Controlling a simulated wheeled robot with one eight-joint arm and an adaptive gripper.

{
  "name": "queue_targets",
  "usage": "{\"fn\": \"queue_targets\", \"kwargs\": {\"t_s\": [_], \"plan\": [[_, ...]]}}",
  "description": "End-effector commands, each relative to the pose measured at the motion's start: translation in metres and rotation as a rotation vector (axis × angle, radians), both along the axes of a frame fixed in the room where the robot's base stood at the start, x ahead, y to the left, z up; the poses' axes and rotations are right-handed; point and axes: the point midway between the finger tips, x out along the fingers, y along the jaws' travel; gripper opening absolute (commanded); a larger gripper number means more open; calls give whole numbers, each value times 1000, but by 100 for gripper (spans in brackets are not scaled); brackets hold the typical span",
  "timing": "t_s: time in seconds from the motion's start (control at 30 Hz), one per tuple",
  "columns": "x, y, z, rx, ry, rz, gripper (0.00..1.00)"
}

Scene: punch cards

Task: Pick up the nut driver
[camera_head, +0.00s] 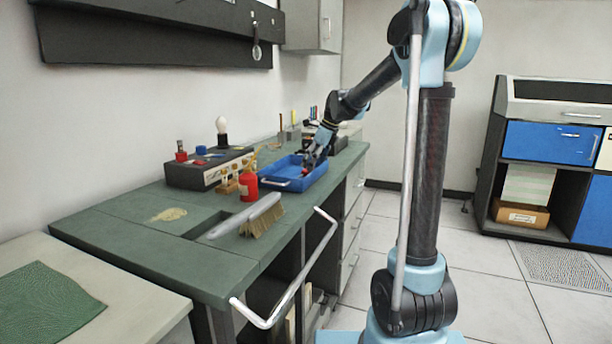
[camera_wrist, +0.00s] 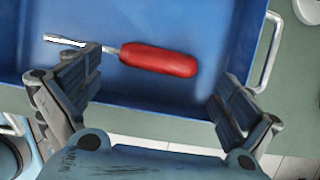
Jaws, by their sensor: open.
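The nut driver (camera_wrist: 158,60) has a red handle and a thin metal shaft and lies in a blue tray (camera_wrist: 120,112). In the wrist view it lies sideways across the picture, handle to the right. My gripper (camera_wrist: 160,85) is open and empty, with its two fingers spread to the left and right. The left finger overlaps part of the metal shaft; I cannot tell whether they touch. The red handle lies between the fingers' lines, farther up the picture. In the head view my gripper (camera_head: 315,155) is at the blue tray (camera_head: 300,181) and hides most of the nut driver.
The tray has raised walls and wire handles (camera_wrist: 266,55). On the green bench (camera_head: 120,235) near it stand a red bottle (camera_head: 248,185), a brush (camera_head: 262,220) and a dark box (camera_head: 207,170) with a bulb on top. The bench's front left is mostly clear.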

Motion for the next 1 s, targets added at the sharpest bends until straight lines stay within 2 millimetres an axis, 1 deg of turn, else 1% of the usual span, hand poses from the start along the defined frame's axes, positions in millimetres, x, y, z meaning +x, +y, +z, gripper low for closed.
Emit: {"fn": "queue_targets", "kwargs": {"t_s": [0.1,0.17,0.43,0.47,0.5,0.57,0.6,0.63,1.0], "plan": [[2,5,-13,0,0,1,98],[2,6,-16,0,0,1,98],[2,7,-19,0,0,0,98],[2,7,-19,0,0,0,94],[2,7,-19,0,0,0,85],[2,7,-19,0,0,0,71],[2,7,-19,0,0,0,62],[2,7,-19,0,0,0,57],[2,7,-19,-1,1,1,56]]}}
